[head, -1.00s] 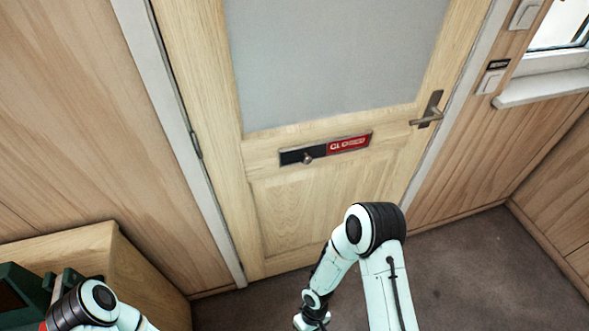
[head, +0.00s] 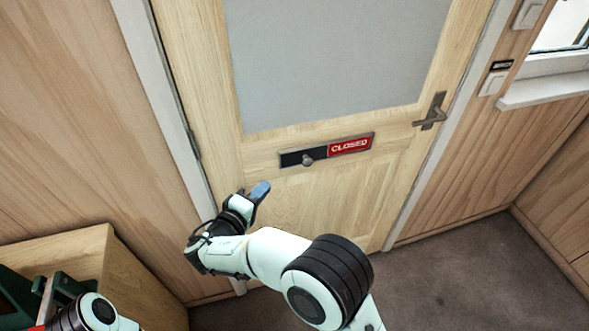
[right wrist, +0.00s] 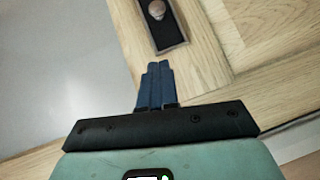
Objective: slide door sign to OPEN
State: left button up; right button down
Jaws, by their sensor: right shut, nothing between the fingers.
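The door sign (head: 299,157) is a dark framed strip on the wooden door, below the glass. Its right part shows a red panel (head: 350,146) reading CLOSED; its left part is black with a round metal knob (head: 307,160). The knob (right wrist: 156,9) and the black part of the sign (right wrist: 171,36) also show at the top of the right wrist view. My right gripper (head: 261,190) is shut and empty, below and left of the sign, apart from the knob. Its blue fingers (right wrist: 155,82) are together in the right wrist view. My left gripper is not in view.
The wooden door (head: 300,205) has a lever handle (head: 431,112) at its right. A wooden cabinet (head: 90,250) with green items stands at lower left. A window sill (head: 545,90) and switches are at right. The floor (head: 470,270) at lower right is clear.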

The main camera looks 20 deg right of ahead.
aim_at(302, 161)
jog(key=shift+w+d, duration=0.1)
